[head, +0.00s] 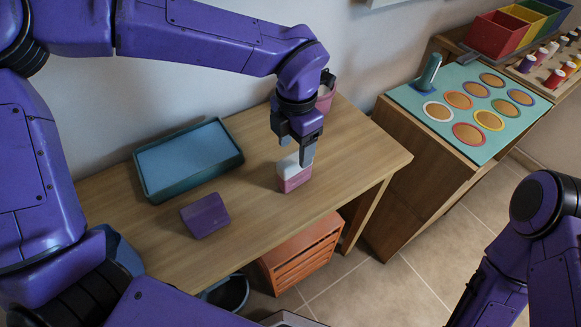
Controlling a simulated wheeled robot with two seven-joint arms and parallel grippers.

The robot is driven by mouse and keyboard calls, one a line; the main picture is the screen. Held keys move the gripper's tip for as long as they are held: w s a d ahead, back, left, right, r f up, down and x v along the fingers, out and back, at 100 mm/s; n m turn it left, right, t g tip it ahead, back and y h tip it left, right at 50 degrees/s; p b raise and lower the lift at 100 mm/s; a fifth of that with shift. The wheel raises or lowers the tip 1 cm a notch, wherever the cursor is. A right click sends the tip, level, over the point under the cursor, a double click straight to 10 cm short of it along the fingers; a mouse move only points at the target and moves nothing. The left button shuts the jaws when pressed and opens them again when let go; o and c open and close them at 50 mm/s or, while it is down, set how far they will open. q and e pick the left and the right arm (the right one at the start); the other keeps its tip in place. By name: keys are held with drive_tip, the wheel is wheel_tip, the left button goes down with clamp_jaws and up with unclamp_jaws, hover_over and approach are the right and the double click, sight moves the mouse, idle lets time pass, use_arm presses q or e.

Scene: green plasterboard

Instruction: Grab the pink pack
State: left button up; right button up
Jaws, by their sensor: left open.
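The pink pack (294,182) stands on the wooden table, right of the middle; it is pink below with a white upper part. My left gripper (296,157) points down right over it, with its fingers open at the top of the pack. One finger hides part of the pack's top and right side. I cannot tell whether the fingers touch the pack. My right arm shows at the lower right, but its gripper is out of the picture.
A green tray with a blue inside (152,187) and a purple block (205,216) lie left on the table (262,232). A pink cup (325,98) stands behind my left gripper. An orange crate (302,252) is below. A cabinet with a teal board (412,99) stands right.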

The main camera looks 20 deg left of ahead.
sight(295, 157)
use_arm(q)
drive_tip(key=f, duration=0.6)
drive_tip(key=shift+w+p, duration=0.35)
drive_tip(key=shift+p, duration=0.05)
drive_tip(key=shift+a, duration=0.1)
clamp_jaws()
drive_tip(key=shift+r, duration=0.15)
